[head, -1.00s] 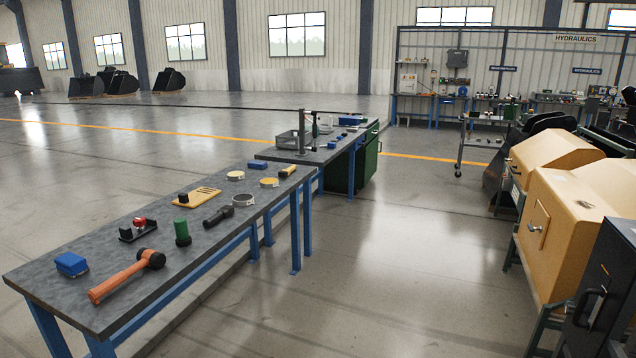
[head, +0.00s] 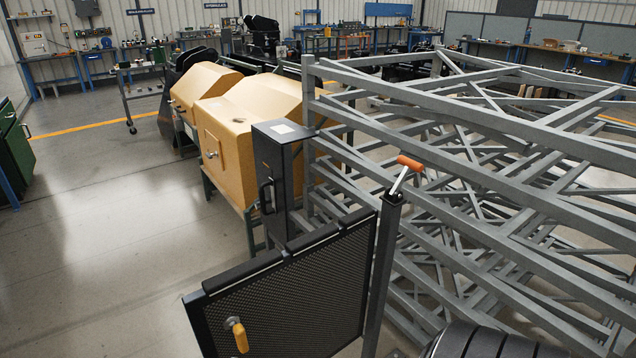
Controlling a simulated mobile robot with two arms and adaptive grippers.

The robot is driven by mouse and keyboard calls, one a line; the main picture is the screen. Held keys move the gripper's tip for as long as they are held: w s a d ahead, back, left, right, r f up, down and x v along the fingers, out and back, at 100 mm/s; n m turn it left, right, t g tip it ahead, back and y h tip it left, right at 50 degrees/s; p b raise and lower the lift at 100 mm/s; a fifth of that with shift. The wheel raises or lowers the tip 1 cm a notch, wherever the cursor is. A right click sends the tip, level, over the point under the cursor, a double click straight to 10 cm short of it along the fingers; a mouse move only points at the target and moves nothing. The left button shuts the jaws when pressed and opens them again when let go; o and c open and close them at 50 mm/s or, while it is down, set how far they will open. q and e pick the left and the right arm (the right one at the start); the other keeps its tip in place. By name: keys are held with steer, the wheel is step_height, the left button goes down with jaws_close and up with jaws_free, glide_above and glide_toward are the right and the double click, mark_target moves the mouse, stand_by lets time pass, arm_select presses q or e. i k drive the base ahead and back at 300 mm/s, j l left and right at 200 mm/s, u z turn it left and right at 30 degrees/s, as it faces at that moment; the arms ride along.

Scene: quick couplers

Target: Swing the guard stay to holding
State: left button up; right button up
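A black mesh guard panel (head: 285,295) stands in the lower middle of the head view, with a yellow handle (head: 238,335) on its face. A dark post (head: 381,270) stands at its right edge. On top of the post is a short metal lever with an orange grip (head: 409,162), tilted up to the right; it looks like the guard stay. I cannot tell whether it is engaged with the panel. Neither of my grippers is in view.
A large grey lattice of steel beams (head: 470,130) fills the right side. Yellow machine covers (head: 245,130) and a dark cabinet (head: 283,165) stand behind the panel. A tyre-like black object (head: 480,343) is at the bottom right. Open floor (head: 110,240) lies to the left.

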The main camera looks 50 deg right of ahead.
mark_target(408, 164)
steer(key=z, duration=1.45)
